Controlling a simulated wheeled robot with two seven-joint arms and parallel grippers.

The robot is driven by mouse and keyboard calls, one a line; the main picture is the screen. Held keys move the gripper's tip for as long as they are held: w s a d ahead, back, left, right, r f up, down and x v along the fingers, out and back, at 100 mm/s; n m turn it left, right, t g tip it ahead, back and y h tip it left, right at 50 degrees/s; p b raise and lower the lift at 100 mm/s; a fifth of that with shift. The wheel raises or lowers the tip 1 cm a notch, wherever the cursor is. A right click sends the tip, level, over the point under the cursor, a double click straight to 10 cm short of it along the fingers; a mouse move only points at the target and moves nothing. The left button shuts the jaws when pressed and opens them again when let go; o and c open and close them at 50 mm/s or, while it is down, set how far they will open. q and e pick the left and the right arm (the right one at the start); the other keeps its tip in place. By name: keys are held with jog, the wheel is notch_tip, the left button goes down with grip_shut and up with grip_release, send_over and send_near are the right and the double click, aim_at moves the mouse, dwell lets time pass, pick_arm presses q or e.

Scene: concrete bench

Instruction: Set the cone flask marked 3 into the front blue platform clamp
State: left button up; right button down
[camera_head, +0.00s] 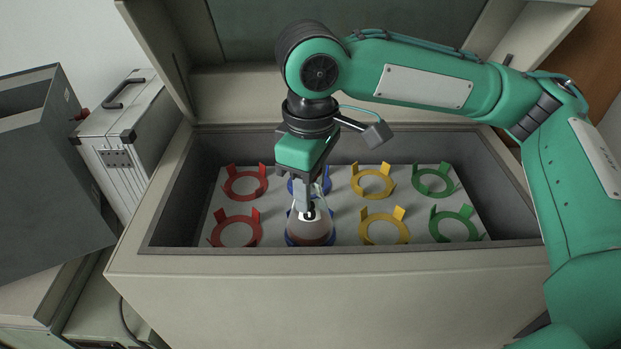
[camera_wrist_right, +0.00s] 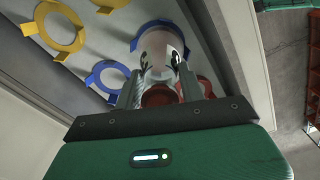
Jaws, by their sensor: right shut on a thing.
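The cone flask (camera_head: 311,230) has a pinkish-brown lower body and a pale neck. My right gripper (camera_head: 308,206) points down and is shut on its neck; the grip also shows in the right wrist view (camera_wrist_right: 161,76). The flask is upright at the front blue platform clamp (camera_head: 289,239), whose blue parts show around its base on both sides. I cannot tell whether it rests fully on the platform. Dark marks show on the flask (camera_wrist_right: 156,45) in the wrist view, but the number is unreadable. My left gripper is not in view.
The rear blue clamp (camera_head: 293,187) is partly hidden behind my gripper. Red clamps (camera_head: 236,232), yellow clamps (camera_head: 384,230) and green clamps (camera_head: 455,226) stand empty on the platform. The box's front rim (camera_head: 330,251) and raised lid (camera_head: 240,90) bound the space. A silver case (camera_head: 122,145) stands left.

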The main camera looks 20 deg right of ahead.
jog(key=shift+f, duration=0.2)
dwell(0.4)
jog(key=shift+f, duration=0.3)
jog(key=shift+c, duration=1)
grip_release()
jog(key=shift+r, duration=0.15)
jog(key=shift+r, duration=4.4)
